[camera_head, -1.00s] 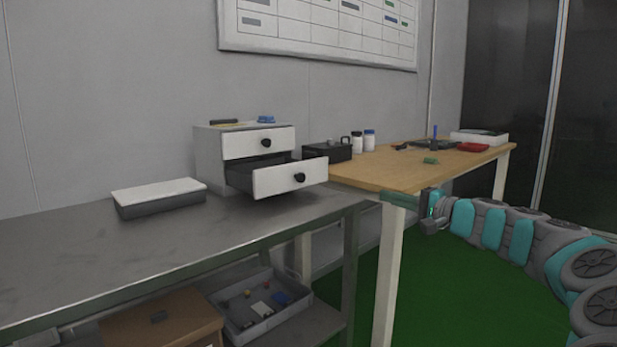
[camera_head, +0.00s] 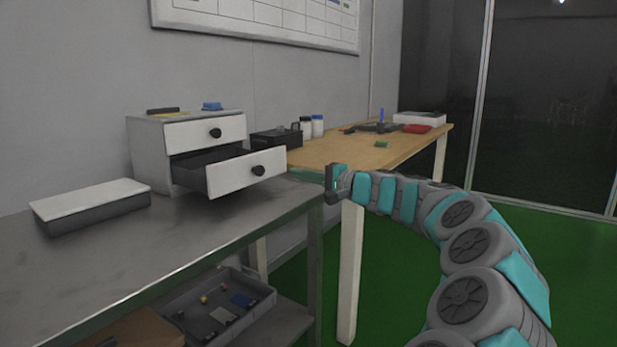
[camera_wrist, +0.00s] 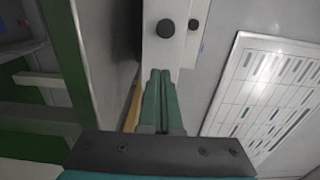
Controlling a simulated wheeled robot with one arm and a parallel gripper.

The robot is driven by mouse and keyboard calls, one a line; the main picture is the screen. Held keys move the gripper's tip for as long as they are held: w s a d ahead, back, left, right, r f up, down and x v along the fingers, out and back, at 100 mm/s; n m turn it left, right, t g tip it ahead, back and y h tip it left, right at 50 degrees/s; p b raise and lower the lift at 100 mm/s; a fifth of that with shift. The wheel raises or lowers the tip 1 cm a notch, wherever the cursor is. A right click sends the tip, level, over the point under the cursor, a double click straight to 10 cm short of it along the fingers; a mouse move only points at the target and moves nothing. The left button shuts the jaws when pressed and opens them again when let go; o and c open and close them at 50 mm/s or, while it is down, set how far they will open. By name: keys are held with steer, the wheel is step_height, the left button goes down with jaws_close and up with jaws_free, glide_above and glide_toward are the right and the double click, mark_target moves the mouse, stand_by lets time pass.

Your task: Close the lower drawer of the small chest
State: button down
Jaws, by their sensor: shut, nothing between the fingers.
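The small chest (camera_head: 148,150) is white and stands on the grey metal table. Its lower drawer (camera_head: 232,175) is pulled out, with a black knob on its white front and a dark open inside. The upper drawer (camera_head: 205,132) is shut. My gripper (camera_head: 334,184) is to the right of the lower drawer, apart from it. In the wrist view, the two green fingers (camera_wrist: 160,95) are together and empty, pointing towards the lower drawer's front (camera_wrist: 160,52) and its large black knob (camera_wrist: 166,28).
The metal table (camera_head: 120,262) has a flat white-lidded box (camera_head: 90,200) left of the chest. A grey bin (camera_head: 215,310) of small items sits on the shelf below. A wooden table (camera_head: 345,152) behind holds a black case (camera_head: 275,139) and two bottles. Green floor is free at right.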

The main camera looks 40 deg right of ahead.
mark_target(266, 167)
steer(key=x, duration=0.8)
steer(key=shift+w+a, duration=0.1)
steer(key=shift+w, duration=0.25)
steer(key=p+x, duration=0.3)
steer(key=x, duration=1.3)
steer(key=shift+f, duration=0.15)
steer(key=shift+w, duration=0.2)
steer(key=shift+a+r, duration=0.1)
steer(key=shift+r, duration=0.3)
